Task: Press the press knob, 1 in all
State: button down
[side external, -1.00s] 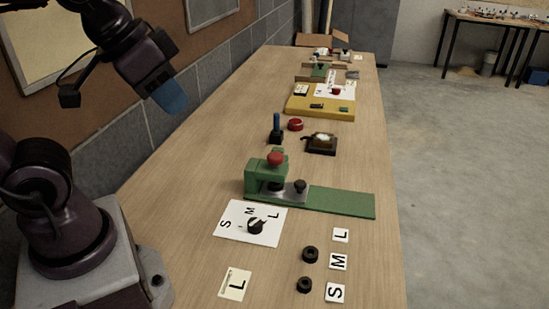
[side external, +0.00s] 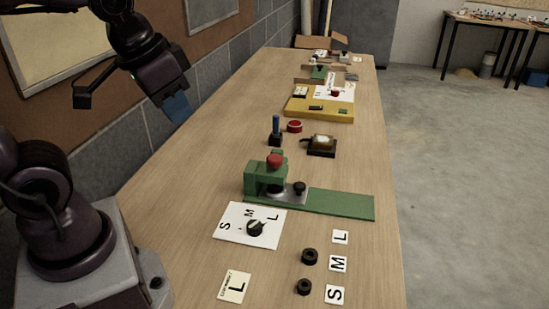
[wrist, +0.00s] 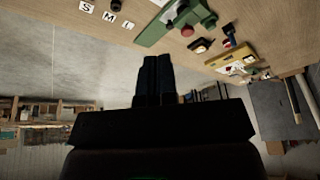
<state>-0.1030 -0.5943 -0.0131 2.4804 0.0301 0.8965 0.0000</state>
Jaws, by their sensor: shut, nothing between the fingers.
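The red press knob (side external: 274,160) sits on top of a green press (side external: 265,180) with a long green base plate, in the middle of the bench. A small black knob (side external: 300,187) stands on the metal plate beside it. My gripper (side external: 178,110) has blue fingers and is shut and empty. It hangs in the air to the upper left of the press, well apart from the knob. In the wrist view the shut fingers (wrist: 158,62) point up the picture. The green press (wrist: 160,28) shows beyond them, with a red knob (wrist: 187,31) on it.
A white S-M-L dial card (side external: 238,232), several letter cards and two black rings (side external: 309,257) lie in front of the press. Behind it stand a blue-handled lever (side external: 276,130), a red button (side external: 295,126), a black-based box (side external: 320,145) and a yellow board (side external: 300,112).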

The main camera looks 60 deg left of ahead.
jog(key=w+a+f+g+y, duration=0.1)
jog(key=w+a+f+y, duration=0.2)
jog(key=w+a, duration=0.4)
jog(key=m+t+h, duration=0.5)
jog(key=m+t, duration=0.1)
jog(key=m, duration=0.6)
send_over(275, 159)
notch_tip(275, 159, down, 7)
jog(key=shift+a, duration=0.1)
jog(key=shift+f, duration=0.1)
jog(key=shift+f, duration=4.3)
jog(key=shift+f, duration=0.4)
